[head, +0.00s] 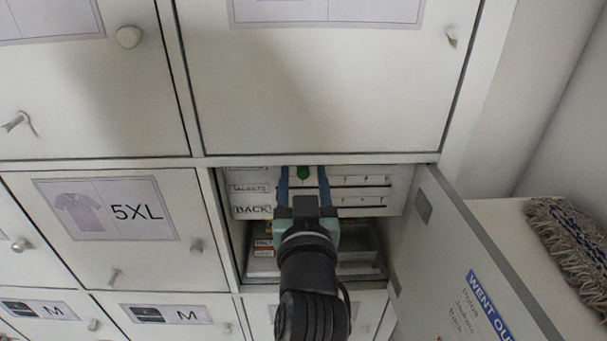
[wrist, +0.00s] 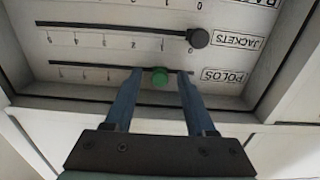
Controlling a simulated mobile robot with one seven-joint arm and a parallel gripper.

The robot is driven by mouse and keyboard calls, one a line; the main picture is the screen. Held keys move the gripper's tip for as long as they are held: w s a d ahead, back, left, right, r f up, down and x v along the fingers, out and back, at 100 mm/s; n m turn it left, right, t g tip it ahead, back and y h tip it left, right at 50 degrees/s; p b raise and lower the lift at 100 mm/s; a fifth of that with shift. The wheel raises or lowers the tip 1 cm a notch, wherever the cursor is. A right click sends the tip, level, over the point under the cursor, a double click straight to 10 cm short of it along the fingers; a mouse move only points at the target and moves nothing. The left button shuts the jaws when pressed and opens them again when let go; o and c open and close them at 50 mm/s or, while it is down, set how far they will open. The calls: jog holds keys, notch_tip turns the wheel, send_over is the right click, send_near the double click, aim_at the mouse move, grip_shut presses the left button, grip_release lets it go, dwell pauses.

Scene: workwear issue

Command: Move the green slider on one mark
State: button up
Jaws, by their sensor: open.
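The green slider (wrist: 160,76) is a round knob on the slotted scale labelled POLOS, a short way from the label end, near the low numbers. Its exact mark is hard to read. In the head view the green slider (head: 303,173) shows at the top of the open compartment. My gripper (wrist: 161,82) is open, with one blue finger on each side of the knob and a visible gap to each. In the head view my gripper (head: 303,180) reaches into the compartment from below and covers part of the scale board.
A black slider (wrist: 198,38) sits at the label end of the neighbouring JACKETS scale. The open locker door (head: 425,205) stands close to the right of my arm. Closed lockers (head: 330,85) lie above and left. A striped mop head (head: 565,240) lies at the far right.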

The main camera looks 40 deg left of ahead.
jog(key=shift+c, duration=0.3)
grip_shut()
dwell(1.1)
